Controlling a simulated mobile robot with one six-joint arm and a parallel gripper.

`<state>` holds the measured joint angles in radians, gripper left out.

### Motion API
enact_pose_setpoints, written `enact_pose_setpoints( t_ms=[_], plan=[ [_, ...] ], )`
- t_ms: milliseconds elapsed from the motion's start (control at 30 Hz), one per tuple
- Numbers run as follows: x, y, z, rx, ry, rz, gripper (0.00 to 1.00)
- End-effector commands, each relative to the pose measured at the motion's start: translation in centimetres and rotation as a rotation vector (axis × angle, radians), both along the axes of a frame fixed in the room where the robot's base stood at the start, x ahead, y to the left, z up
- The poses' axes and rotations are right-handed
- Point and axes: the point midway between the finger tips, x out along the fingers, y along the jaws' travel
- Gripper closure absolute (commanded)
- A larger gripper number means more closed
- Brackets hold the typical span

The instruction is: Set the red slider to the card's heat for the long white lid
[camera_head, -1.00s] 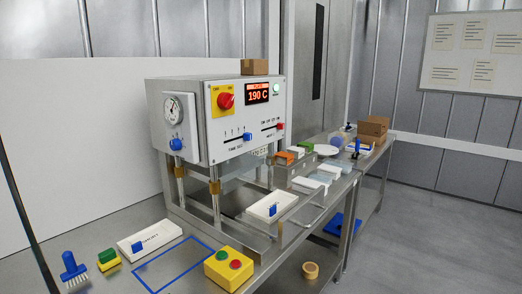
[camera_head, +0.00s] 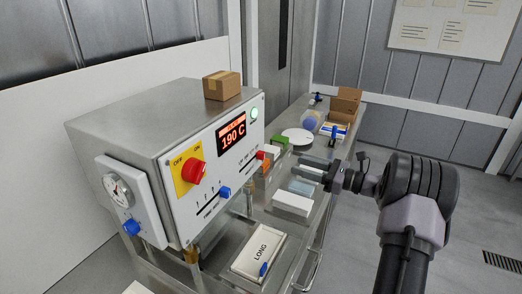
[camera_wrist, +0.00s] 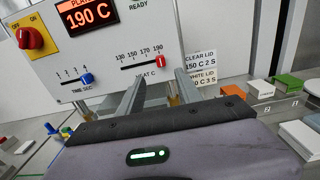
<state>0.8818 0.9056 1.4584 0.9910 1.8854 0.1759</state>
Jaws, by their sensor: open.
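The red slider (camera_wrist: 160,61) sits at the right end of the heat scale, by the 190 mark, in the wrist view. It also shows on the machine's front in the head view (camera_head: 261,155). The display (camera_wrist: 86,14) reads 190 C. The card (camera_wrist: 200,72) shows a clear lid line, 150 C 2 S, and a white lid line ending in 3 S; its left edge is partly hidden, so the white lid's heat is unclear. The long white lid (camera_head: 250,262) lies below the machine, marked LONG, with a blue handle. My gripper (camera_wrist: 159,78) is open and empty, in front of the slider.
A blue time slider (camera_wrist: 86,78) and a red knob (camera_wrist: 30,38) are on the same panel.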

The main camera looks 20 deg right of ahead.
Motion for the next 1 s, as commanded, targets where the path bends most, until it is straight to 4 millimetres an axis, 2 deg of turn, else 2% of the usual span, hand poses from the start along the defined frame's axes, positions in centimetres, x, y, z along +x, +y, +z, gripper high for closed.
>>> enact_pose_setpoints(
  t_ms=[33, 200, 400, 600, 867, 1000],
  plan=[
    [1.2, 1.1, -0.1, -0.001, -0.001, 0.006, 0.58],
    [5.3, 4.4, -0.1, -0.001, 0.000, 0.006, 0.58],
    [8.6, 6.9, 0.0, -0.004, 0.001, 0.004, 0.58],
    [9.8, 7.8, 0.0, -0.003, 0.002, 0.003, 0.58],
    [9.9, 7.9, 0.0, -0.003, 0.002, 0.003, 0.58],
    [9.9, 7.9, 0.0, -0.003, 0.001, 0.003, 0.84]
  ],
)
